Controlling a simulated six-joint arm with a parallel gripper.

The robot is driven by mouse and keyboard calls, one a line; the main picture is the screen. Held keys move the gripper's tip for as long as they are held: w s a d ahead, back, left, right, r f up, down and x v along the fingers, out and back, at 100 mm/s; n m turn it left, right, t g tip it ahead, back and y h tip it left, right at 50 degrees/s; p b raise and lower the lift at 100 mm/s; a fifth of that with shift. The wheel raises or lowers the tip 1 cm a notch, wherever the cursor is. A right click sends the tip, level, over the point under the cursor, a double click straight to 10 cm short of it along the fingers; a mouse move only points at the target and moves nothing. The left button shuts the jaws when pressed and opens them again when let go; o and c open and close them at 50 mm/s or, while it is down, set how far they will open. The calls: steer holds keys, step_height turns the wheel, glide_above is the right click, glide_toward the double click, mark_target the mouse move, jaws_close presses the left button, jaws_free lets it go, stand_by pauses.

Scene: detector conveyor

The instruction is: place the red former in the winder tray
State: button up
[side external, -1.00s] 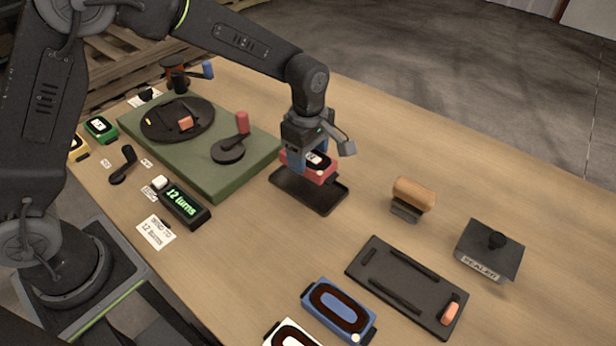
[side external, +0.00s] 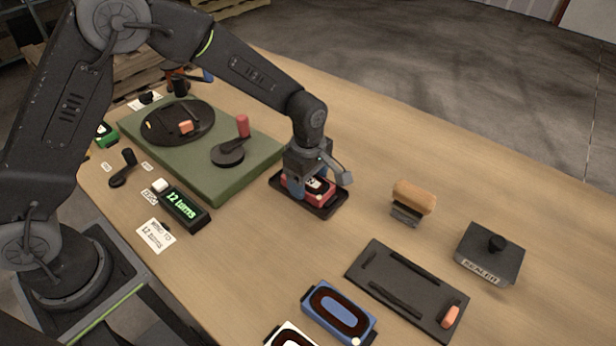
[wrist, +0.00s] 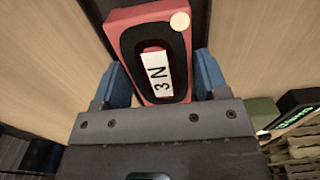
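The red former (side external: 321,197) sits within the black winder tray (side external: 325,214), low between its rims. In the wrist view the red former (wrist: 180,48) shows a dark oval winding, a white label reading "3 N" and a pale round dot. My gripper (side external: 308,190) is directly over the tray, pointing down. Its two blue fingers in the wrist view (wrist: 163,82) lie along both sides of the former and appear shut on it. Whether the former's underside rests fully on the tray floor is hidden.
The green winder base (side external: 230,185) with its crank stands left of the tray. A counter (side external: 183,208) reads "12 turns". A wooden-handled block (side external: 412,200), a dark fixture plate (side external: 405,285), a sealer block (side external: 488,255) and a blue former (side external: 338,312) lie to the right and front.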

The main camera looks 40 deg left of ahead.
steer(key=shift+o, duration=1.4)
step_height(320, 180, up, 11)
steer(key=shift+r, duration=0.2)
steer(key=s+a+r+m+t, duration=0.2)
steer(key=s+a+r+m, duration=0.45)
steer(key=s+r, duration=0.4)
steer(key=shift+s+a+r+m+t, duration=0.1)
steer(key=shift+s+a+m+t, duration=0.55)
steer(key=shift+s+m, duration=1.4)
steer(key=shift+s+a+r+m+t, duration=0.1)
steer(key=shift+s+a+m+t, duration=0.55)
steer(key=shift+s+m, duration=1.45)
steer(key=shift+s+a+r+m+t, duration=0.1)
steer(key=shift+s+a+m+t, duration=0.55)
steer(key=shift+s+m, duration=1.4)
steer(key=shift+s+a+n, duration=0.1)
steer(key=shift+s+n, duration=0.3)
steer(key=shift+n, duration=0.05)
